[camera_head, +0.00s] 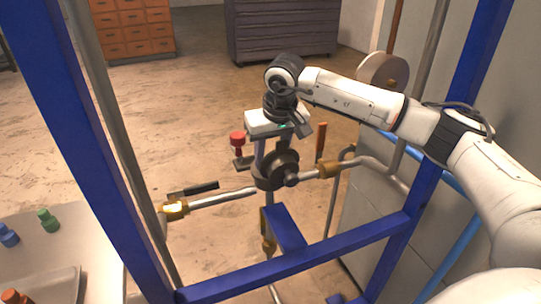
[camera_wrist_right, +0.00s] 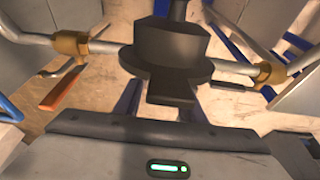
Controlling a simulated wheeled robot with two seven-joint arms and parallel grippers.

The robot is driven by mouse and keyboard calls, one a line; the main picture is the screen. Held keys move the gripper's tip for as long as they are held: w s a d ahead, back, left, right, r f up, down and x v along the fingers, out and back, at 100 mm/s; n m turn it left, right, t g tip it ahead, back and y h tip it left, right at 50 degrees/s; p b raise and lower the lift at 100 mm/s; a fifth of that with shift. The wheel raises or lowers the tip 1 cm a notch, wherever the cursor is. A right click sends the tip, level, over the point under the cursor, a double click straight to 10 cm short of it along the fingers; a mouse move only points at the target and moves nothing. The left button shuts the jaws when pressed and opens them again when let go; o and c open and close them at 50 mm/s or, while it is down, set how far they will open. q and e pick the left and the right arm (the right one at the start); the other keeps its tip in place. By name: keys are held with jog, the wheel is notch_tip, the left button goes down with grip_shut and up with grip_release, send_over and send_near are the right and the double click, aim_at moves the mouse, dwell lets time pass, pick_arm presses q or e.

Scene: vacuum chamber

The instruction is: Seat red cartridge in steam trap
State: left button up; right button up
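A red-capped piece (camera_head: 237,138) with a darker red stem, which looks like the red cartridge, shows upright in the head view, just left of my right gripper. Its lower end meets or overlaps a small dark plate (camera_head: 244,163); I cannot tell whether they touch. The dark round body on the pipe (camera_head: 276,170), apparently the steam trap, is below my right gripper (camera_head: 274,143). The trap also fills the upper middle of the wrist view (camera_wrist_right: 170,50). No red piece shows there. The right fingertips are not clearly visible. My left gripper is out of view.
A blue frame (camera_head: 300,260) surrounds the pipework (camera_head: 232,198). An orange lever (camera_head: 321,140) stands right of the trap. At lower left, a table (camera_head: 100,250) holds a green piece (camera_head: 48,220), a blue piece (camera_head: 8,236) and a tray (camera_head: 60,290) with an orange-red piece (camera_head: 14,296).

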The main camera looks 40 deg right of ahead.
jog(key=shift+r, duration=0.3)
jog(key=shift+s+r, duration=0.1)
jog(key=shift+r, duration=0.25)
jog(key=v, duration=1.1)
jog(key=shift+s, duration=0.15)
